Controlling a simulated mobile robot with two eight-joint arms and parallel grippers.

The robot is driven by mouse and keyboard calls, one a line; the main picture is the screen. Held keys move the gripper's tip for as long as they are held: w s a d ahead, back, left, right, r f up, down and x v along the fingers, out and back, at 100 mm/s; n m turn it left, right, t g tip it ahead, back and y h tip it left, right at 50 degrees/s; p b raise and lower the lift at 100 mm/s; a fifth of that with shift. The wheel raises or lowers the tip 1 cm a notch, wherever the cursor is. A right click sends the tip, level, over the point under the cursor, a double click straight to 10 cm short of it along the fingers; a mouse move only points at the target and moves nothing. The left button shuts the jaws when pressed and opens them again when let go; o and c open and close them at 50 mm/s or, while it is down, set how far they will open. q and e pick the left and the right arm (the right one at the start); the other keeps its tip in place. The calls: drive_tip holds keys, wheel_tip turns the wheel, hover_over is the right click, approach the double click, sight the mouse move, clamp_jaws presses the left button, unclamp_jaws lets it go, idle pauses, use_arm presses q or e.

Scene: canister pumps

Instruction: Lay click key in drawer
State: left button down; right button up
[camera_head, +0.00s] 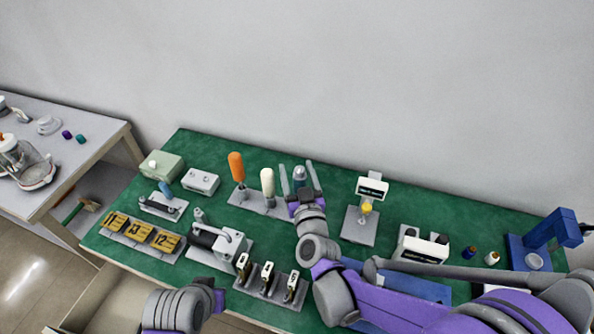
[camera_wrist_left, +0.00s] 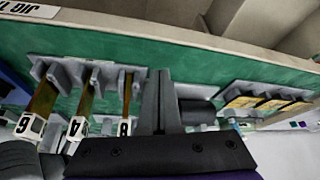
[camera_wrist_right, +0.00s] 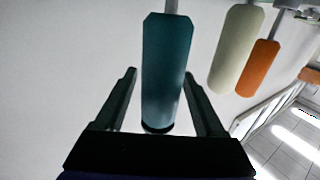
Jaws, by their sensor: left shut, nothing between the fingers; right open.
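Upright tools with orange (camera_head: 237,167), cream (camera_head: 267,182) and teal handles stand in a row on a grey rack; no label tells which is the click key. My right gripper (camera_head: 299,176) is open at the teal one. In the right wrist view, the teal handle (camera_wrist_right: 167,70) lies between the spread fingers (camera_wrist_right: 160,100), with gaps on both sides. My left gripper (camera_head: 218,298) is low at the table's front edge, shut and empty; its fingers (camera_wrist_left: 165,100) show in the left wrist view. A pale, open drawer-like box (camera_head: 105,298) is at the front left, partly hidden.
A blue press (camera_head: 540,240) stands far right. Another table (camera_head: 70,125) is at left.

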use_arm(q)
drive_tip(key=shift+f+b, duration=0.35)
drive_tip(key=shift+f, duration=0.05)
use_arm(e)
drive_tip(key=v, duration=1)
drive_tip(key=shift+s, duration=0.4)
drive_tip(key=shift+d, duration=0.1)
use_arm(q)
drive_tip(key=shift+r+p, duration=0.5)
drive_tip(key=r+p, duration=0.3)
drive_tip(key=shift+w+r, duration=0.35)
drive_tip(key=shift+r, duration=0.05)
use_arm(e)
drive_tip(key=s+d+g+h+p, duration=0.1)
drive_tip(key=s+d+g, duration=0.3)
drive_tip(key=s+d, duration=0.1)
drive_tip(key=s+d+f+m+g+h+p, duration=0.1)
drive_tip(key=s+d+g, duration=0.3)
drive_tip(key=s+d, duration=0.1)
drive_tip(key=s+d+f+m+g+h+p, duration=0.1)
drive_tip(key=s+d+g, duration=0.3)
drive_tip(key=s+d, duration=0.1)
drive_tip(key=shift+d+h, duration=0.4)
drive_tip(key=shift+d, duration=0.2)
use_arm(q)
drive_tip(key=r, duration=0.3)
drive_tip(key=shift+w, duration=0.4)
use_arm(e)
drive_tip(key=shift+a, duration=0.1)
